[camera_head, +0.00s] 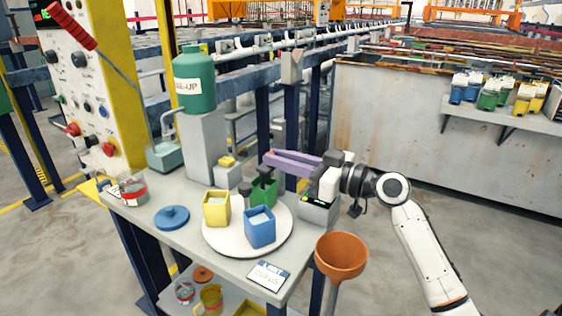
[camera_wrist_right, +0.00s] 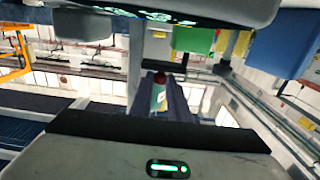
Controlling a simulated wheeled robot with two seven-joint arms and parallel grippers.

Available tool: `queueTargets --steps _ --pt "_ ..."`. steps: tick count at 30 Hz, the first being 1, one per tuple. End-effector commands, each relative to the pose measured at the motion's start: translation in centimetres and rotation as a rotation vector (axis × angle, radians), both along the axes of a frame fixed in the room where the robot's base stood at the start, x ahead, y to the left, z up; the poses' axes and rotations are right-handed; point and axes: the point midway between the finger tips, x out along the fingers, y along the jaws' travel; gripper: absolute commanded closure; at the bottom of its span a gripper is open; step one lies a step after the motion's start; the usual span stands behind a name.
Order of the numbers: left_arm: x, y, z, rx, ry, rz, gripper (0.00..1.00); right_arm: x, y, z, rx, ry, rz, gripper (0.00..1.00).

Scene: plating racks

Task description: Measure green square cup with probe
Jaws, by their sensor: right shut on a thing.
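The green square cup (camera_head: 263,195) stands on the round white turntable (camera_head: 225,243), behind the blue square cup (camera_head: 260,228) and right of the yellow square cup (camera_head: 216,209). My right gripper (camera_head: 272,162) reaches in from the right with long lavender fingers. It is shut on the dark probe (camera_head: 264,175), which is over the green cup. The cup's rim is partly covered, so I cannot tell how deep the probe's tip is. The wrist view shows the green cup (camera_wrist_right: 195,38) and blue cup (camera_wrist_right: 283,48) near its top edge. My left gripper is not in view.
A grey meter box (camera_head: 317,213) stands at the table's right, under my wrist. A green bottle (camera_head: 195,80) stands on a grey pedestal behind. A blue lid (camera_head: 172,217) lies left of the turntable. An orange funnel (camera_head: 342,255) stands at the front right.

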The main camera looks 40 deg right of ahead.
Motion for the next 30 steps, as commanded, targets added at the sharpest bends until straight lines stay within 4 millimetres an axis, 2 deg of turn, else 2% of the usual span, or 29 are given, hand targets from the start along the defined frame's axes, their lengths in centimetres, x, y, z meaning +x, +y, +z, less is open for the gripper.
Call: queueTargets --steps 1,3,8,17,18,19,30 --pt "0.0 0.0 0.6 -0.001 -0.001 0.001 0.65 0.0 0.0 1.5 -0.007 -0.004 0.000 1.00" --pt "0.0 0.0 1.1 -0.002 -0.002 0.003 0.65 0.0 0.0 3.0 -0.008 -0.003 0.000 1.00" --pt "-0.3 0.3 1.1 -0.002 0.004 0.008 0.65 0.0 0.0 5.0 -0.006 -0.002 0.000 1.00" --pt "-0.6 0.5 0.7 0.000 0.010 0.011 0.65 0.0 0.0 5.3 0.000 -0.007 -0.002 1.00" --pt "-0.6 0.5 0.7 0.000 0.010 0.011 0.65 0.0 -0.1 5.3 0.000 -0.008 -0.002 0.81" --pt "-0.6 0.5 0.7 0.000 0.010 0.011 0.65 0.0 -0.1 5.3 0.000 -0.008 -0.002 0.76" --pt "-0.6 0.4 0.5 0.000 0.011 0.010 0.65 -0.4 -0.2 5.0 -0.001 -0.002 -0.002 0.76"
